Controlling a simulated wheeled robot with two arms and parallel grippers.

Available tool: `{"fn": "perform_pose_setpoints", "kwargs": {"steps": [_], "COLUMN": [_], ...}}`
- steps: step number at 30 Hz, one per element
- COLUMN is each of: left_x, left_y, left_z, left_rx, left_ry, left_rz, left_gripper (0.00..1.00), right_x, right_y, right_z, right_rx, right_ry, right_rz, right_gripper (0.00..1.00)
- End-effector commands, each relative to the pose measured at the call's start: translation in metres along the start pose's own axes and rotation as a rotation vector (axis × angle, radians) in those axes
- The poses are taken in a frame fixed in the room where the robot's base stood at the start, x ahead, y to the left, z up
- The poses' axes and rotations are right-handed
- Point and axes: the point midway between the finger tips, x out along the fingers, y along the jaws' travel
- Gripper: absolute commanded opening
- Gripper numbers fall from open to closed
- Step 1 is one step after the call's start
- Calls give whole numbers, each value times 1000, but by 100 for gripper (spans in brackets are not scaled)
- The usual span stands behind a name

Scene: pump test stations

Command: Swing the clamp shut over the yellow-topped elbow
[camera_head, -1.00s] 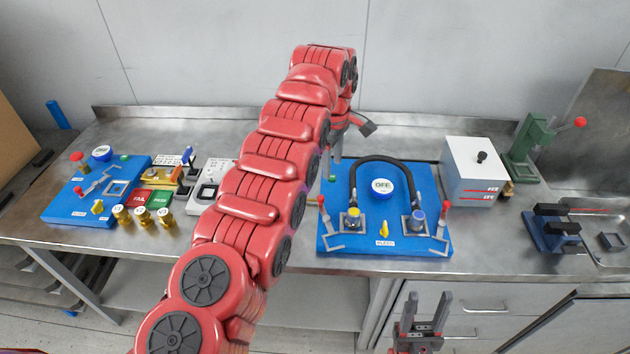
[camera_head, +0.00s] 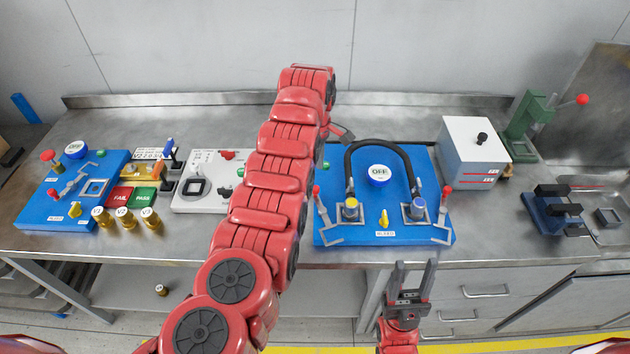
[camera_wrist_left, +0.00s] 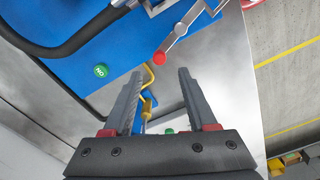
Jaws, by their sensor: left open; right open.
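The yellow-topped elbow (camera_head: 350,208) stands at the front left of the blue board (camera_head: 400,222), with one end of the black hose above it. Its clamp has a red-knobbed lever (camera_head: 317,192) rising at the left, beside the elbow rather than over it. The red knob (camera_wrist_left: 159,58) also shows in the left wrist view. My left gripper (camera_wrist_left: 160,78) is open and empty, with the knob just beyond its fingertips; my arm largely hides it in the head view. My right gripper (camera_head: 414,264) is open and empty in front of the bench edge.
A blue-topped elbow (camera_head: 418,207) with its own red-knobbed clamp stands at the board's right. A round OFF cap (camera_head: 380,173) sits between the elbows. A white box (camera_head: 474,152) stands right of the board. A white panel (camera_head: 190,202) and another blue board (camera_head: 40,213) lie left.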

Motion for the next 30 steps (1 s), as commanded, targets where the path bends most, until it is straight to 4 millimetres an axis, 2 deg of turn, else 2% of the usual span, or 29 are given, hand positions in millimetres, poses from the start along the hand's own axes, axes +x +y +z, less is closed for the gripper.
{"fn": "perform_pose_setpoints", "kwargs": {"steps": [1, 5, 9, 14, 21, 23, 30], "left_x": [9, 34, 56, 64, 65, 65, 65], "left_y": [-2, 0, 0, 0, 1, 1, 1], "left_z": [0, 0, 0, 0, 0, 0, 0], "left_rx": [0, 1, 0, -1, 0, 0, 0], "left_ry": [1, 0, -1, -1, 0, 0, 0], "left_rz": [-5, 0, 0, 2, 2, 2, 2], "left_gripper": [58, 58, 58, 58, 58, 51, 7], "right_x": [9, 15, 11, 11, 11, 11, 11], "right_y": [0, 1, 0, 0, 0, 0, 0], "right_z": [-2, -3, -2, -2, -2, -2, -2], "right_rx": [0, 0, 0, 0, 0, 0, 0], "right_ry": [0, 0, 0, 0, 0, 0, 0], "right_rz": [0, 0, 0, 0, 0, 0, 0], "right_gripper": [50, 50, 50, 50, 50, 50, 50]}}
